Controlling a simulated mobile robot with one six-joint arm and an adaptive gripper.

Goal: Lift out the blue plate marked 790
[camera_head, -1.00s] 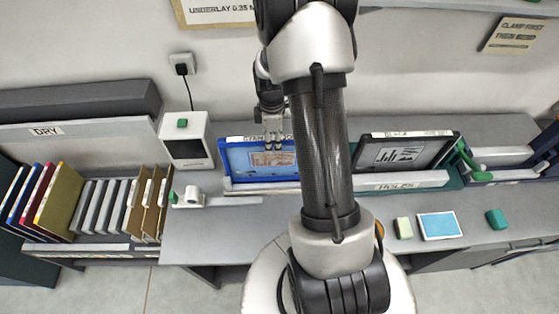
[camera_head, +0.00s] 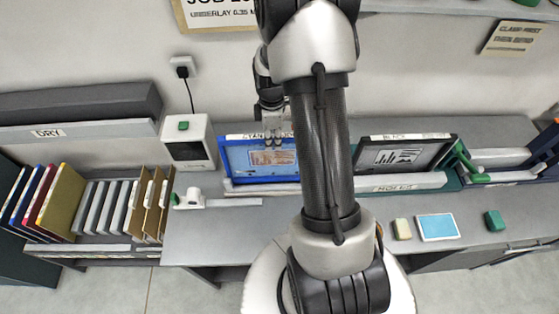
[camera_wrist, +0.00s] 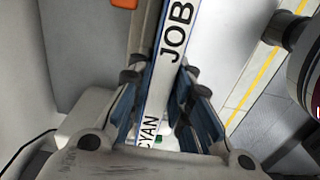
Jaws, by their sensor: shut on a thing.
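The blue plate (camera_head: 237,160) stands upright at the back of the bench in the head view, its face showing a light blue sheet with a pale printed picture. A white label strip with the words CYAN and JOB runs along its top edge; the strip fills the middle of the wrist view (camera_wrist: 170,60). The number on it cannot be read. My gripper (camera_head: 272,138) is at the plate's top edge, shut on it, with a finger on each side of the strip in the wrist view. My arm hides the plate's right end.
A black framed plate (camera_head: 405,154) stands to the right on the same ledge. A white box with a green button (camera_head: 187,143) is at the left. A rack (camera_head: 92,243) with several coloured plates stands far left. A light blue pad (camera_head: 437,228) lies at the front right.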

